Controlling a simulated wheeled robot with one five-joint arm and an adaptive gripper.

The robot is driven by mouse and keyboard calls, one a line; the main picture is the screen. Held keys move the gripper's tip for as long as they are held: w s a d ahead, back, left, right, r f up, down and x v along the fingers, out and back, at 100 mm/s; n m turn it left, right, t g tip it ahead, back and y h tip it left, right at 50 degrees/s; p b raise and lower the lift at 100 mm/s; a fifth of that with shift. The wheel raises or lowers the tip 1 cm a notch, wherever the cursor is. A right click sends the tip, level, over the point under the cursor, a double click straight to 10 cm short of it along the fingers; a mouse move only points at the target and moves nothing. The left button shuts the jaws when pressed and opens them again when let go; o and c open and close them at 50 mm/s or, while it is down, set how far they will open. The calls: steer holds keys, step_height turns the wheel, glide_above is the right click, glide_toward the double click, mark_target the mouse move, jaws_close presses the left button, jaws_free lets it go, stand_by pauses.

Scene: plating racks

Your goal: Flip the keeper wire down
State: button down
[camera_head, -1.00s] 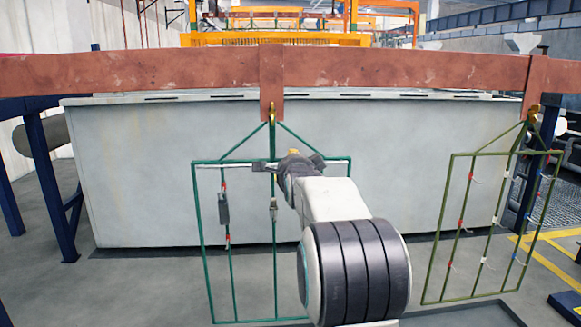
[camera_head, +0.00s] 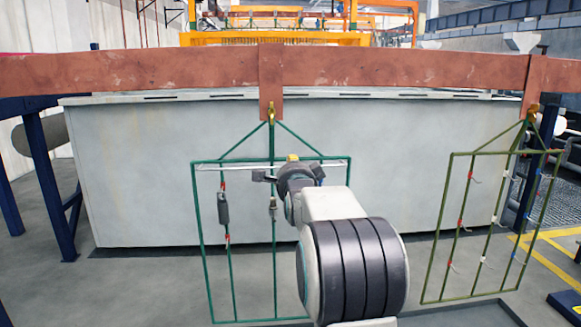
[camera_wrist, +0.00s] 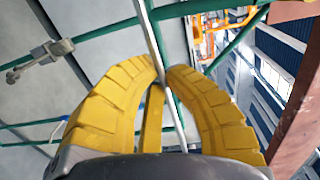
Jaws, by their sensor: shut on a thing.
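The keeper wire (camera_head: 213,168) is a thin pale rod lying roughly level across the upper part of the green rack (camera_head: 197,240), just under its top bar. My gripper (camera_head: 291,171) is at the rack's upper middle, and its fingers are mostly hidden in the head view. In the wrist view my gripper (camera_wrist: 161,70) has its two yellow fingers closed together around a grey rod, the keeper wire (camera_wrist: 151,35), which passes between the tips. Part of the wire is hidden behind my gripper in the head view.
The green rack hangs by a brass hook (camera_head: 271,112) from a copper-coloured bar (camera_head: 150,72). Grey parts (camera_head: 223,208) hang on its inner rods. An olive rack (camera_head: 426,250) hangs at right. A large pale tank (camera_head: 130,180) stands behind.

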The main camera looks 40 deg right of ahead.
step_height(320, 180, down, 6)
steer(key=w+d+t+h, duration=0.1)
steer(key=w+t+h, duration=0.1)
steer(key=t+h, duration=0.3)
steer(key=shift+t, duration=2)
steer(key=c, duration=1.3)
jaws_free()
steer(key=shift+r, duration=0.1)
steer(key=shift+o, duration=0.2)
